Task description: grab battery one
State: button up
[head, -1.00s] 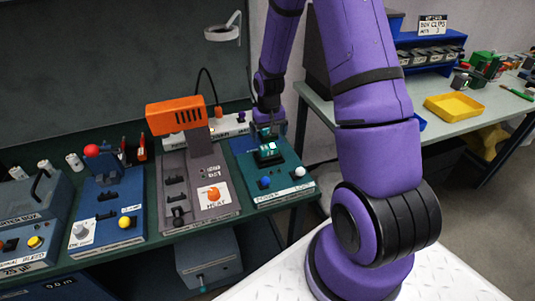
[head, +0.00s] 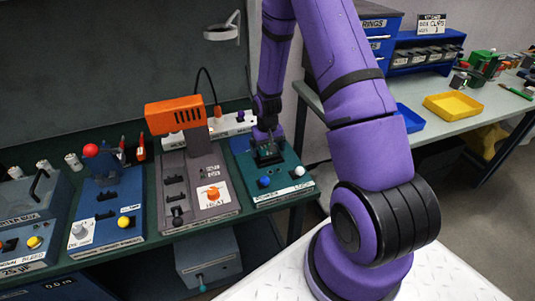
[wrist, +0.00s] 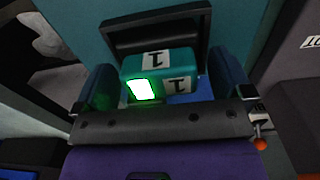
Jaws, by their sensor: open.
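Battery one is a teal block (wrist: 160,65) with white "1" labels and a bright green light in the wrist view. It sits by a black frame on the teal station (head: 287,176) in the head view. My gripper (wrist: 165,85) is open, with one dark blue finger on the left and one on the right of the battery. I cannot tell whether they touch it. In the head view my gripper (head: 268,148) is low over the teal station and hides the battery.
The teal station has a blue knob (head: 264,182) and a white knob (head: 299,171) at its front. A grey station with an orange head (head: 175,115) stands close on the left, with a blue station (head: 120,215) beyond it. A yellow tray (head: 453,106) lies on the right table.

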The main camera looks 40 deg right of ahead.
jog(key=c, duration=1)
jog(key=shift+r, duration=0.2)
